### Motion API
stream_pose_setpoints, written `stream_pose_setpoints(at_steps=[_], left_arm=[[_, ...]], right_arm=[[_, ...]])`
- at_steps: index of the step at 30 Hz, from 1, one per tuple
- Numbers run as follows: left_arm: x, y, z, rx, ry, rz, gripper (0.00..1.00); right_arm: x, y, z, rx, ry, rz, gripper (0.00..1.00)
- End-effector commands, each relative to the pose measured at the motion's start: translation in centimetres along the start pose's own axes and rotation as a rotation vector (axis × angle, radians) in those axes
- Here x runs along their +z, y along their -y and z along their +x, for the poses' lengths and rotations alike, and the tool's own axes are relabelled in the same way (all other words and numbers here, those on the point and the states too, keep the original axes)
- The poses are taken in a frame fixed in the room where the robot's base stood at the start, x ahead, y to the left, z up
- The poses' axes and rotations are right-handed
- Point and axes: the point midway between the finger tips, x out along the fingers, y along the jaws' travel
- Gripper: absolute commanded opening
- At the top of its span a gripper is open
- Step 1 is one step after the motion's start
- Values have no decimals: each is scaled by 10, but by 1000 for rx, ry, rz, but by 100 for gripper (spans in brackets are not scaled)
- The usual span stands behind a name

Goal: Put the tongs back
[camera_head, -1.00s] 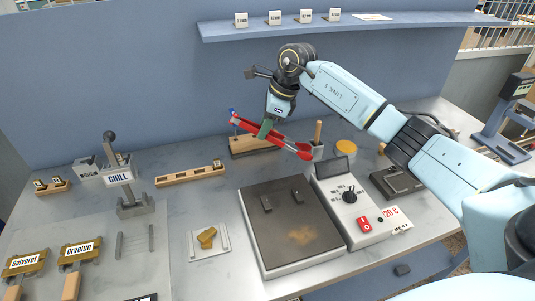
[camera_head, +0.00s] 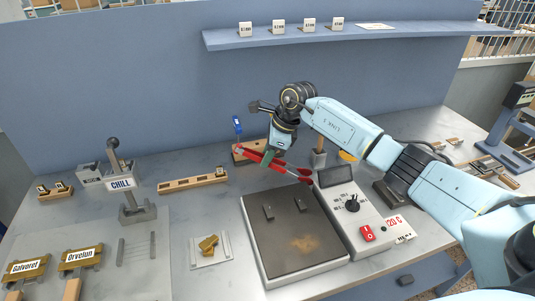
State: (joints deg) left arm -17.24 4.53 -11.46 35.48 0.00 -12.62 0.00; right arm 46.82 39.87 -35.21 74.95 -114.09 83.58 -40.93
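The red tongs (camera_head: 284,165) are held by my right gripper (camera_head: 269,157) above the back edge of the hot plate. They slant, with one end toward the wooden block at the upper left and the other down to the right. The wooden block (camera_head: 240,156) stands at the back of the bench, partly hidden behind the gripper and tongs. A blue-topped upright piece (camera_head: 238,126) shows at its left end. Whether the tongs touch the block cannot be told. My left gripper is not in view.
The hot plate (camera_head: 296,262) with its control box (camera_head: 355,212) fills the middle front. A wooden rack (camera_head: 194,182) and the CHILL stand (camera_head: 136,213) are to the left. A gold piece lies on a small tray (camera_head: 222,253). A shelf (camera_head: 350,35) hangs above.

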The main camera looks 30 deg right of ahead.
Motion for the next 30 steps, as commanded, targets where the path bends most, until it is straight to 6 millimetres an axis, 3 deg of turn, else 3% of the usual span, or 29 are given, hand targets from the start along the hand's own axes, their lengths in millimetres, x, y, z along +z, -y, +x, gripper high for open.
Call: stream_pose_setpoints(at_steps=[8, 12, 14, 23, 28, 30], left_arm=[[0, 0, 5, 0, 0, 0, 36], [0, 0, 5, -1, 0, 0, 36], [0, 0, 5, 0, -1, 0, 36], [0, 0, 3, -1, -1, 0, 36], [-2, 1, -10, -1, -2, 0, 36], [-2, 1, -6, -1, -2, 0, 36]], right_arm=[[-2, 0, 5, -1, 0, 1, 22], [-3, 0, 5, 0, -1, 1, 43], [-3, 0, 5, 0, -1, 1, 48], [-2, 0, 4, 0, 0, 1, 48], [4, 0, -11, 0, 2, 1, 48], [2, 2, -25, -6, 1, -1, 48]])
